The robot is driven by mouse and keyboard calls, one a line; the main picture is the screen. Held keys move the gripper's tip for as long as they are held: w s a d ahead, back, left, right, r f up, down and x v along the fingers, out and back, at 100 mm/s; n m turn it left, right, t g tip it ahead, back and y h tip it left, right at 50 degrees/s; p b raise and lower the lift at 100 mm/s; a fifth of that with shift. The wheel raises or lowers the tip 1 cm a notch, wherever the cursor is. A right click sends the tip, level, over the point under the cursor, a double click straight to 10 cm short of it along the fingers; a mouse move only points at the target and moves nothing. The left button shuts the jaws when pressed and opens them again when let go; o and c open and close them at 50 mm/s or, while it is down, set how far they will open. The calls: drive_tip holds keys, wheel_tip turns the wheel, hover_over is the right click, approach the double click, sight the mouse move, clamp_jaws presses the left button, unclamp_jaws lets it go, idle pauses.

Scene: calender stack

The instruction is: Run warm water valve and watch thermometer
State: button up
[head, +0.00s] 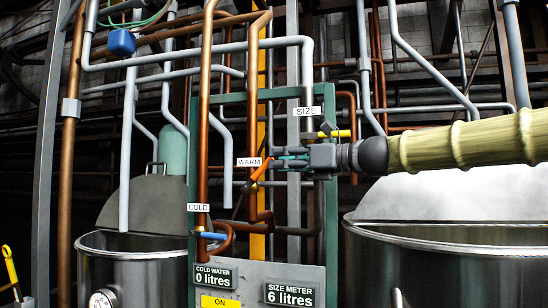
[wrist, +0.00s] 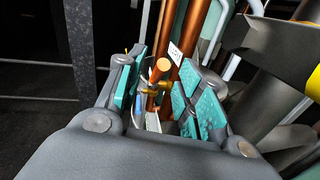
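The warm water valve has an orange handle (head: 262,168), tilted up to the right, beside the WARM label (head: 249,162) on a copper pipe. My gripper (head: 276,160) reaches in from the right, with its fingertips at the handle's upper end. In the wrist view the orange handle (wrist: 160,66) shows between the teal finger pads of my gripper (wrist: 161,75). The fingers are apart, with visible gaps beside the handle. A round dial thermometer (head: 102,300) is on the left steel tank (head: 150,275), cut by the bottom edge; its reading is too small to tell.
The COLD valve has a blue handle (head: 214,236), and the SIZE valve a yellow handle (head: 333,134). The panel (head: 255,272) reads cold water 0 litres and size meter 6 litres, above a yellow ON sign (head: 220,302). Pipes crowd the gripper; another tank (head: 460,245) stands right.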

sight(258, 174)
drive_tip(key=shift+p+x, duration=0.45)
drive_tip(key=shift+x, duration=1.5)
